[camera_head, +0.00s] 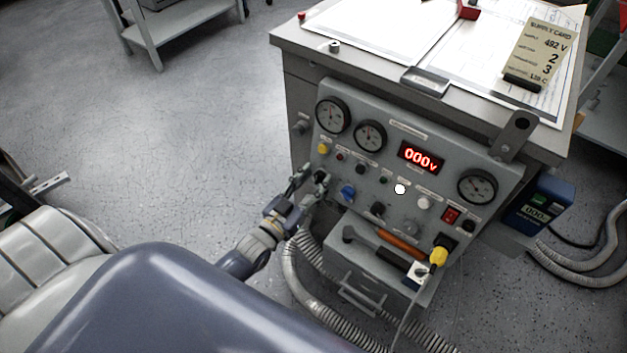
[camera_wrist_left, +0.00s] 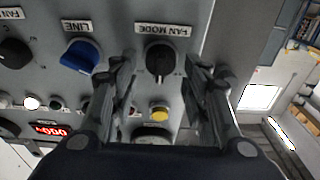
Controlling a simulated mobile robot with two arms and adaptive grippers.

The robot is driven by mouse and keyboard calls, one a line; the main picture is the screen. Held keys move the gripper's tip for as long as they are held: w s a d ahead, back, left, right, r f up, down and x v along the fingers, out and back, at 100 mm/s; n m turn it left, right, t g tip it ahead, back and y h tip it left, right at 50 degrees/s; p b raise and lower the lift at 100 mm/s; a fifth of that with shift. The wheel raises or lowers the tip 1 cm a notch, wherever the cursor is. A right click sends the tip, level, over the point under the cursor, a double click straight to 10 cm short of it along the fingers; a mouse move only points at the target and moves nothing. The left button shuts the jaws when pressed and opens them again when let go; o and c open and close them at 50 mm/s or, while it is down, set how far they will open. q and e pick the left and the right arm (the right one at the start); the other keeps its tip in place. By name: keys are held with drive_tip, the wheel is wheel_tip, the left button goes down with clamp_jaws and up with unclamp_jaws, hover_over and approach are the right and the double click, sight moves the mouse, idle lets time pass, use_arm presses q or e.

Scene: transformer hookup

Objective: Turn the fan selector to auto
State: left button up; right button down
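The fan selector (camera_wrist_left: 160,62) is a black knob under a FAN MODE label on the grey control panel (camera_head: 395,130). My left gripper (camera_head: 311,186) is at the panel's lower left edge. In the left wrist view its open fingers stand either side of the knob, with visible gaps. I cannot tell how far the fingertips are from the panel face. In the head view the gripper partly hides the knob.
A blue LINE knob (camera_wrist_left: 81,56) sits close beside the selector. Gauges, a red 000V display (camera_head: 421,157) and several other knobs fill the panel. An orange-handled tool (camera_head: 401,243) lies below it. Ribbed hoses (camera_head: 310,285) run on the floor.

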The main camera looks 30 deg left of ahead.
use_arm(q)
drive_tip(key=s+a, duration=0.1)
drive_tip(key=s, duration=1.1)
drive_tip(key=shift+a+f, duration=0.35)
drive_tip(key=shift+f, duration=0.05)
drive_tip(key=shift+w+f, duration=0.1)
